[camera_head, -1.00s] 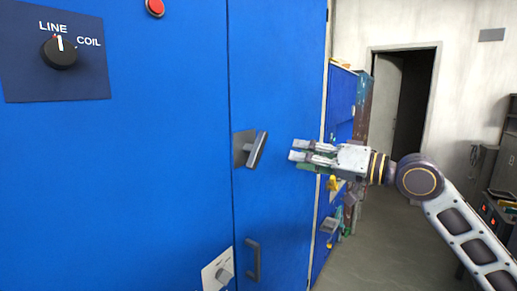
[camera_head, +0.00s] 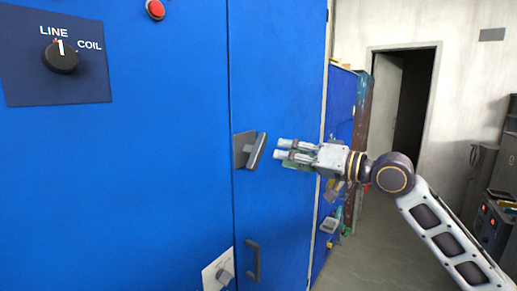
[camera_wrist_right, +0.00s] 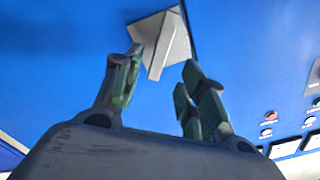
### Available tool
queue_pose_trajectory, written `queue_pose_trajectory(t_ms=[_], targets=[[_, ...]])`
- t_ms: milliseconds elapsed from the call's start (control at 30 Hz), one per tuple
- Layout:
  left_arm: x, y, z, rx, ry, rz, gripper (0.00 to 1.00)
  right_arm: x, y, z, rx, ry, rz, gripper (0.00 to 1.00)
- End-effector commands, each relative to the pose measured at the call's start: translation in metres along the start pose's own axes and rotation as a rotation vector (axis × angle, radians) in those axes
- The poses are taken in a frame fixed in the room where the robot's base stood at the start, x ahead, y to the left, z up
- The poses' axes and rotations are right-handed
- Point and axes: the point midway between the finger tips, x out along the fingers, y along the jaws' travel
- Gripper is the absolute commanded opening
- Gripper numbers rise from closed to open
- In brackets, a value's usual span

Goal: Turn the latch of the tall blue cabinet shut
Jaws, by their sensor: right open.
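The tall blue cabinet (camera_head: 150,170) fills the left and middle of the head view. Its grey latch (camera_head: 256,150) is a flat handle on a square plate beside the door seam, tilted slightly off upright. My right gripper (camera_head: 279,149) is open and empty, just right of the latch and apart from it. In the right wrist view the latch (camera_wrist_right: 168,45) shows ahead of the fingertips, roughly between and beyond the two open fingers (camera_wrist_right: 163,68). My left gripper is not in view.
A dark pull handle (camera_head: 253,260) and a small knob on a white plate (camera_head: 218,271) are lower on the cabinet. A LINE/COIL selector (camera_head: 60,57) and a red button (camera_head: 155,9) are higher up. A dark doorway (camera_head: 412,105) and open floor lie at the right.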

Motion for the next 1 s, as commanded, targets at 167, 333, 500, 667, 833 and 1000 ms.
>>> queue_pose_trajectory(t_ms=[167, 333, 500, 667, 833, 1000], targets=[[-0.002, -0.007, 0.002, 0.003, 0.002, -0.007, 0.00, 0.020, -0.001, -0.001, 0.000, 0.000, -0.002, 0.41], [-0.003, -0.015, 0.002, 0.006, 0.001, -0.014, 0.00, 0.039, -0.001, -0.001, 0.000, 0.001, -0.002, 0.41], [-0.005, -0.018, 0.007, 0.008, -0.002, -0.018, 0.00, 0.057, -0.001, -0.001, 0.000, 0.000, -0.001, 0.41], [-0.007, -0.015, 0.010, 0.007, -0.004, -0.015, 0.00, 0.074, -0.002, -0.001, -0.001, 0.000, -0.002, 0.41], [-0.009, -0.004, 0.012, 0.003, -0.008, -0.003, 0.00, 0.088, -0.001, -0.001, -0.001, 0.001, -0.001, 0.41], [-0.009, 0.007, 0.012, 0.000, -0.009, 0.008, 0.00, 0.096, -0.001, 0.000, -0.001, 0.000, 0.000, 0.41]])
